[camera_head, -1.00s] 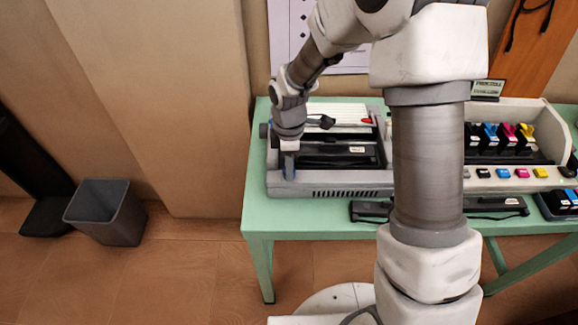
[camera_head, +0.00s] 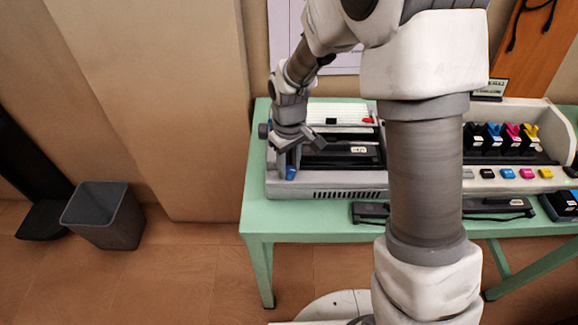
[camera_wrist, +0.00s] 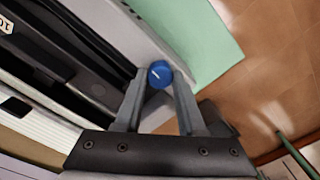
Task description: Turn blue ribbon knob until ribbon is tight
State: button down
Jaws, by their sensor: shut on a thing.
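The blue ribbon knob (camera_head: 291,173) sits at the front left of the grey printer (camera_head: 330,185) on the green table. In the wrist view the round blue knob (camera_wrist: 159,74) shows a pale pointer line, and it lies between my two fingertips. My gripper (camera_head: 289,170) points down over the knob and is shut on it; it also shows in the wrist view (camera_wrist: 160,82). A dark ribbon cartridge (camera_head: 345,153) lies in the printer's open bay, right of my gripper. The ribbon itself is too small to make out.
The green table (camera_head: 252,190) has bare surface left of the printer. A dark bar-shaped part (camera_head: 370,212) lies in front of it. A second printer with coloured cartridges (camera_head: 510,165) stands at the right. A grey bin (camera_head: 104,215) is on the floor at left.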

aim_at(289, 170)
jog(key=m, duration=0.4)
jog(key=shift+m, duration=0.3)
jog(key=m, duration=0.4)
jog(key=shift+r+m, duration=0.1)
jog(key=shift+m, duration=0.2)
jog(key=m, duration=0.4)
jog(key=shift+p, duration=0.4)
jog(key=shift+m+p, duration=0.5)
jog(key=shift+m, duration=1.6)
jog(key=c, duration=0.8)
grip_release()
notch_tip(289, 170, up, 17)
jog(key=shift+r+p, duration=0.2)
jog(key=shift+p, duration=0.8)
